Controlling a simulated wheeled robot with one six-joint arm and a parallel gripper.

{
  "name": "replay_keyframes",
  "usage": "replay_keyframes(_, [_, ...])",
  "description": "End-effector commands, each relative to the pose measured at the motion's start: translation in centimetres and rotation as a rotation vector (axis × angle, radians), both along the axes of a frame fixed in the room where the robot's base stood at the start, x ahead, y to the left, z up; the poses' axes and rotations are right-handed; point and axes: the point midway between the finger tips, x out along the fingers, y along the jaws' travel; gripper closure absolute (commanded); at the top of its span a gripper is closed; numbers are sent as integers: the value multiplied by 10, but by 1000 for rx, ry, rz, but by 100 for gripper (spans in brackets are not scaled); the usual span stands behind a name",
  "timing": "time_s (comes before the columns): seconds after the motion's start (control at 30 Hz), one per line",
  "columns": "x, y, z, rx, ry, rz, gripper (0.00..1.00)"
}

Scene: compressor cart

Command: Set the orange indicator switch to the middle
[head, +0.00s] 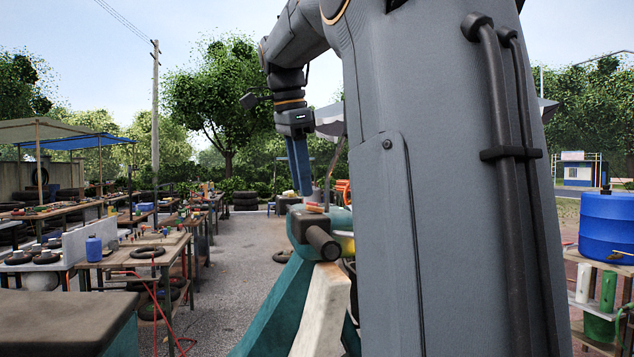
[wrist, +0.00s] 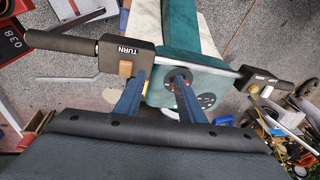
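The orange indicator switch (wrist: 126,68) shows as a small tan-orange knob on a black housing (wrist: 140,57) marked TURN, on the left side of a handlebar in the wrist view. Its exact setting is hard to tell. In the head view a black grip and housing (head: 314,232) stand on the teal body; the switch cannot be made out there. My gripper (wrist: 159,78) has its two blue fingers spread apart with nothing between them. The left fingertip is close to the housing, right of the switch; contact cannot be told. My gripper also shows in the head view (head: 304,188), above the handlebar.
A second black housing (wrist: 260,80) with a small tan knob sits on the right side of the handlebar. A teal panel (wrist: 200,75) lies between. Loose tools and parts (wrist: 285,135) are at the lower right. Workbenches (head: 140,250) stand to the left in the head view.

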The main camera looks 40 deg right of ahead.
Motion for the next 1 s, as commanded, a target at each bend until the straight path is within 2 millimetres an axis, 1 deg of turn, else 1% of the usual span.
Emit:
replay_keyframes(0.03, [-14,-4,15,44,12,-33,64])
replay_keyframes(0.1, [-29,-5,27,109,30,-70,64])
replay_keyframes(0.2, [-46,-5,41,185,49,-106,64])
replay_keyframes(0.3, [-55,-1,47,235,66,-111,64])
replay_keyframes(0.37, [-57,0,46,250,72,-110,64])
replay_keyframes(0.47, [-57,1,38,253,74,-109,64])
replay_keyframes(0.53, [-58,1,30,252,75,-109,64])
replay_keyframes(0.8, [-58,1,-11,251,75,-109,64])
replay_keyframes(0.9, [-57,1,-22,251,74,-108,64])
replay_keyframes(1.0, [-57,1,-29,251,73,-108,64])
